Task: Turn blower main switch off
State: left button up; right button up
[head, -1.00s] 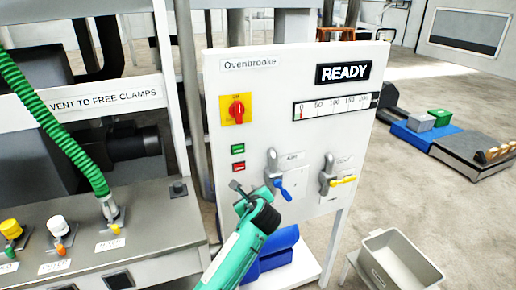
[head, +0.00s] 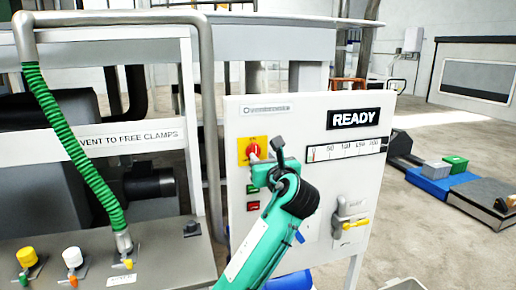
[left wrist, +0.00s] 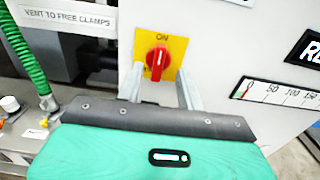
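The blower main switch is a red rotary knob on a yellow plate (head: 244,147), on the white control panel (head: 290,112). In the left wrist view the red knob (left wrist: 157,62) stands upright under the "ON" marking. My left gripper (head: 265,155) is in front of the switch and partly hides it in the head view. In the left wrist view its two fingers (left wrist: 160,86) are apart, with the knob in line with the gap just beyond the tips. Nothing is held; contact with the knob cannot be told. My right gripper is not in view.
The panel has a READY display (head: 354,119), a scale (head: 345,149), a green and a red button (head: 253,206), and a yellow-handled valve (head: 350,222). My left arm covers most of a blue-handled valve. A green hose (head: 75,150) hangs at the left, clear of my gripper.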

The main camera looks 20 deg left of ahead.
aim_at(256, 149)
pick_arm(q)
jog(key=p+x, duration=0.1)
jog(key=x, duration=0.5)
jog(key=shift+c, duration=0.5)
grip_shut()
